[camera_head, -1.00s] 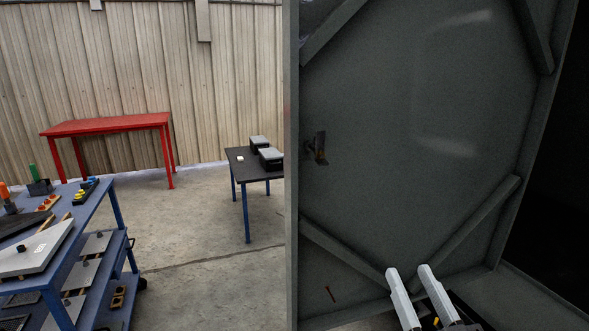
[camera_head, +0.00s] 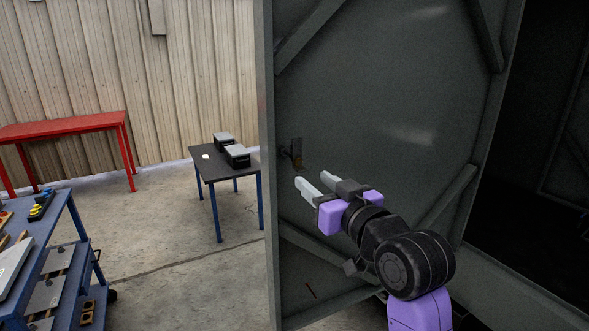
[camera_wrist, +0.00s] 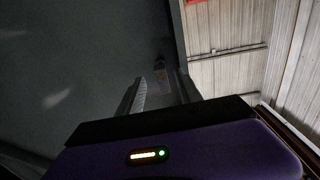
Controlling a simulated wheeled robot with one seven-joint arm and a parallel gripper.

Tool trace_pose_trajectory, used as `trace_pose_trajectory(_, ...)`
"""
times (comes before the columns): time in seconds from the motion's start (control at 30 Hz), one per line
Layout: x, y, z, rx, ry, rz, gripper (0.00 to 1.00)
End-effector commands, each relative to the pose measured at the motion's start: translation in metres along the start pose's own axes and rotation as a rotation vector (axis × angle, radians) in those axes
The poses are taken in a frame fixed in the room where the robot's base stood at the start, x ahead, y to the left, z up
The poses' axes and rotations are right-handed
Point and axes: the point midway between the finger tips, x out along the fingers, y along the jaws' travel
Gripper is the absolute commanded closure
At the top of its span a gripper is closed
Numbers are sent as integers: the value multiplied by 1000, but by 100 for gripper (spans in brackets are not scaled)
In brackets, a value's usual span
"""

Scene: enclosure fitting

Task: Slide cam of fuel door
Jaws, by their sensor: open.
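The fuel door (camera_head: 385,105) is a large dark grey panel with diagonal braces; its inner face fills the middle of the head view. The cam (camera_head: 295,152) is a small dark piece with a brownish part near the door's left edge. It also shows small and dim in the wrist view (camera_wrist: 160,64), beyond the fingers. My gripper (camera_head: 312,181) is open and empty, its two pale fingers pointing up-left, just below and right of the cam. In the head view the fingers appear apart from the cam; the exact gap in depth is unclear.
A dark table (camera_head: 207,168) with two grey-topped boxes (camera_head: 237,155) stands left of the door. A red table (camera_head: 60,128) is by the wall. A blue workbench (camera_head: 62,243) with parts is at lower left. The dark enclosure opening (camera_head: 535,170) is at right.

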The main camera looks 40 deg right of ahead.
Motion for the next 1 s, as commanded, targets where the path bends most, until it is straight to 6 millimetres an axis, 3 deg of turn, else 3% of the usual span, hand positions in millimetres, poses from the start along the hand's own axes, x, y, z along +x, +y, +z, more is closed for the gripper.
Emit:
trace_pose_trajectory(0.4, 59, 0, -2, 0, 1, 0, 58)
trace_pose_trajectory(0.83, 72, 0, -1, 0, 4, 0, 58)
trace_pose_trajectory(0.87, 71, 0, -1, 0, 4, 0, 60)
trace_pose_trajectory(1.0, 71, 0, -1, 0, 3, 0, 88)
